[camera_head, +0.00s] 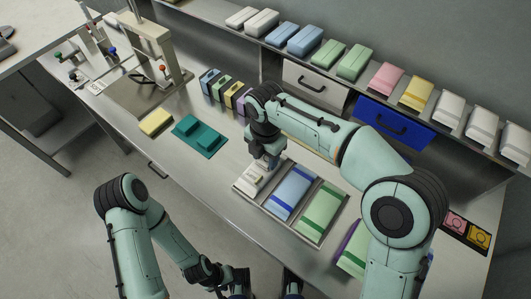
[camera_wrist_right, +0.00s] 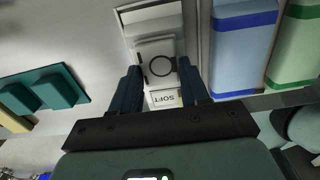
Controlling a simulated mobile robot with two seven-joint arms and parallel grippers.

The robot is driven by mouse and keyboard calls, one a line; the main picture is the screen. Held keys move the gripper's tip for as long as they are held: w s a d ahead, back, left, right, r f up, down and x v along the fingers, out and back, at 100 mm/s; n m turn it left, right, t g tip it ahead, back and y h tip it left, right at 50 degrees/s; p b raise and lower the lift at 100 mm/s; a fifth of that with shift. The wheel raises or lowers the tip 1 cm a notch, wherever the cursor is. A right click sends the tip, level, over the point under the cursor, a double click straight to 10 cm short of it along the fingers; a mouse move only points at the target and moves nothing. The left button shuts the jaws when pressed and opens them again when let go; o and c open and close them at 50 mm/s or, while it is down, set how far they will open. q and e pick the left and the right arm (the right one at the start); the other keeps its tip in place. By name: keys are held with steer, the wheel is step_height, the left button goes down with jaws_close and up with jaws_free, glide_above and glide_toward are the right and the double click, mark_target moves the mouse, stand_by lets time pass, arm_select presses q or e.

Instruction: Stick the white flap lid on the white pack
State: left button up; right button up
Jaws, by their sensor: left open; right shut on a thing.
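The white pack (camera_head: 249,182) lies in the left compartment of a metal tray, and it also shows in the wrist view (camera_wrist_right: 150,27). My right gripper (camera_head: 272,161) is above the far end of this pack, pointing down. In the wrist view its dark blue fingers (camera_wrist_right: 160,88) are on both sides of a white piece with a dark ring, the white flap lid (camera_wrist_right: 160,48). A "SOFT" print (camera_wrist_right: 164,100) shows between the fingertips. I cannot tell whether the lid touches the pack. My left gripper (camera_head: 266,284) is open and empty at the bottom edge, away from the tray.
The metal tray (camera_head: 236,188) also holds a blue pack (camera_head: 292,190) and a green pack (camera_head: 322,210). A teal piece (camera_head: 199,136) and a yellow block (camera_head: 156,122) lie left on the table. Several lid pieces (camera_head: 222,88) stand behind. A shelf of coloured packs runs along the back.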

steer(key=shift+f, duration=0.35)
stand_by(1.0)
steer(key=o, duration=1.1)
step_height(320, 180, up, 14)
steer(key=p, duration=0.3)
steer(key=shift+f, duration=0.25)
